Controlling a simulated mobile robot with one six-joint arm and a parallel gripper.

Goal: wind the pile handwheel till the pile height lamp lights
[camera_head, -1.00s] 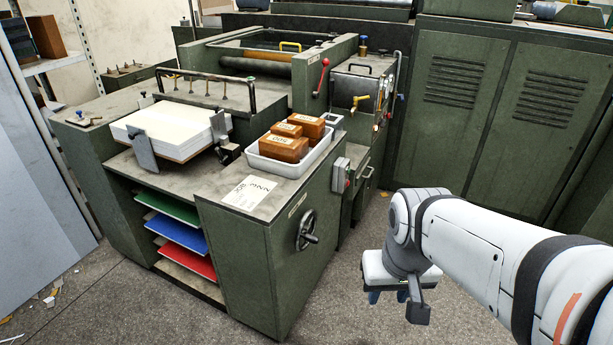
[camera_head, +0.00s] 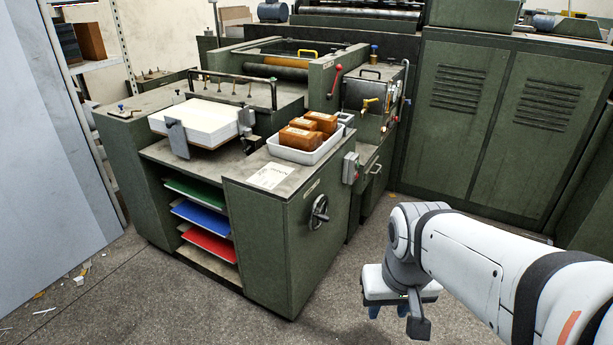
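The pile handwheel (camera_head: 318,212) is a dark spoked wheel with a crank handle on the side face of the green feeder cabinet (camera_head: 270,245). The paper pile (camera_head: 205,119) is a white stack on top of the feeder, to the left. I cannot make out which part is the pile height lamp or whether it is lit. My gripper (camera_head: 388,312) hangs pointing down at the lower right, apart from the handwheel and to its right. Its blue fingertips are partly hidden behind its body and a dark bracket, so its opening does not show.
A white tray (camera_head: 290,152) with brown blocks and a paper sheet (camera_head: 271,175) lie on the cabinet top. A grey switch box (camera_head: 350,167) sticks out near its corner. Green, blue and red boards fill the shelves below. Tall green cabinets (camera_head: 500,120) stand behind right. The floor before the handwheel is clear.

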